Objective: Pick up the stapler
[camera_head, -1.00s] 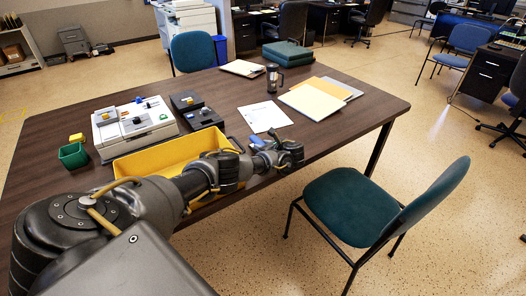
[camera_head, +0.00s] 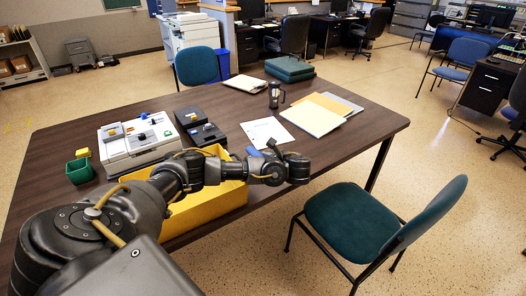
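A small blue object (camera_head: 253,152), possibly the stapler, lies on the desk just right of the yellow bin. It is partly hidden by my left arm, so its shape is unclear. My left gripper (camera_head: 276,149) is at the end of the arm coming in from the lower left. It is close to the blue object in the picture, over the front part of the desk. Its fingers are small and dark, and I cannot tell whether they are open or touching anything. My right gripper is out of view.
The yellow bin (camera_head: 205,211) stands at the desk's front edge under my arm. A white tray with small items (camera_head: 140,151), dark boxes (camera_head: 188,106), a green cup (camera_head: 79,173), papers (camera_head: 266,131), folders (camera_head: 318,115) and a mug (camera_head: 275,96) are around. A chair (camera_head: 352,215) stands at the front right.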

